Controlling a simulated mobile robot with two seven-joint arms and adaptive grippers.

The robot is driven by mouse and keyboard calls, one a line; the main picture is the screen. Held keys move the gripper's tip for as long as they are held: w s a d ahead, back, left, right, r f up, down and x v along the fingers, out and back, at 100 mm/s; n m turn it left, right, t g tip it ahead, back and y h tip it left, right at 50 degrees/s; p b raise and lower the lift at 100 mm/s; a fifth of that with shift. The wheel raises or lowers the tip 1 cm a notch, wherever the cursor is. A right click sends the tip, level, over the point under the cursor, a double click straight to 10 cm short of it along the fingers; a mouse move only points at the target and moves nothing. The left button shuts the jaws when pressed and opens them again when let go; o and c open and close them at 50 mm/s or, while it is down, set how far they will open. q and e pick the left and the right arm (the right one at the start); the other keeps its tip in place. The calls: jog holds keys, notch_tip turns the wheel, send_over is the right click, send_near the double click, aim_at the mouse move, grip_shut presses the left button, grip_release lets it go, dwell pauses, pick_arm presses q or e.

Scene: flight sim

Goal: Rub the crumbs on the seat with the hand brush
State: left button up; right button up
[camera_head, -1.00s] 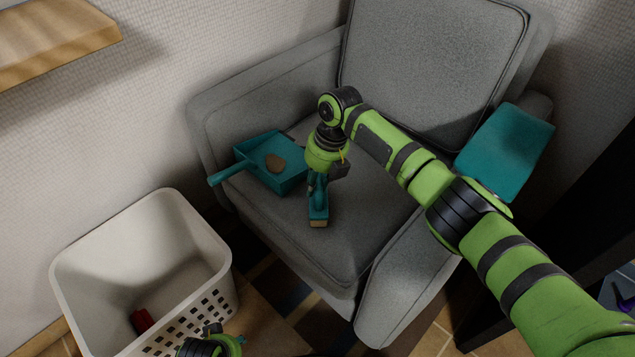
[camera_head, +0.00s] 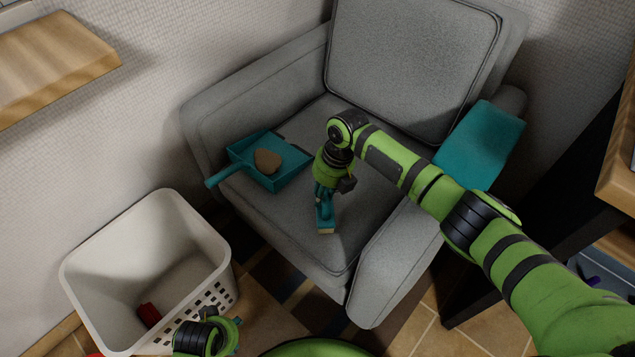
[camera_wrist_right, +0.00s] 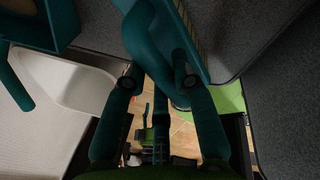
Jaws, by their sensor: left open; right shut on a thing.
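A teal hand brush (camera_head: 325,218) with pale bristles is in my right gripper (camera_head: 323,188), low over the front of the grey seat (camera_head: 290,215). Whether the bristles touch the seat cannot be told. I cannot make out separate crumbs on the seat. My left gripper (camera_head: 228,333) is open and empty beside the white basket, at the bottom edge.
The white basket (camera_head: 85,268) stands on the floor at the left with a red thing (camera_head: 149,315) inside. A teal cloth (camera_head: 483,145) lies over the armchair's right arm. A wooden shelf (camera_head: 55,55) juts in at upper left. A dark stand is at the right.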

jog(key=shift+s+d+p, duration=0.6)
jog(key=shift+d+p, duration=0.05)
jog(key=shift+s+d+f, duration=0.2)
jog(key=shift+s+d, duration=0.05)
jog(key=shift+s, duration=0.05)
jog(key=s+d+p, duration=0.1)
jog(key=p, duration=0.2)
jog(key=shift+s+d+r, duration=0.2)
jog(key=shift+s+d, duration=0.15)
jog(key=shift+s, duration=0.05)
jog(key=shift+s+d+f+p, duration=0.1)
jog(key=shift+s+d+p, duration=0.35)
jog(key=shift+d+p, duration=0.1)
jog(key=shift+a, duration=0.1)
jog(key=shift+w+r+p, duration=0.15)
jog(key=shift+r+p, duration=0.3)
jog(key=shift+r, duration=0.15)
notch_tip(320, 180, up, 5)
jog(key=p, duration=0.4)
jog(key=shift+a, duration=0.1)
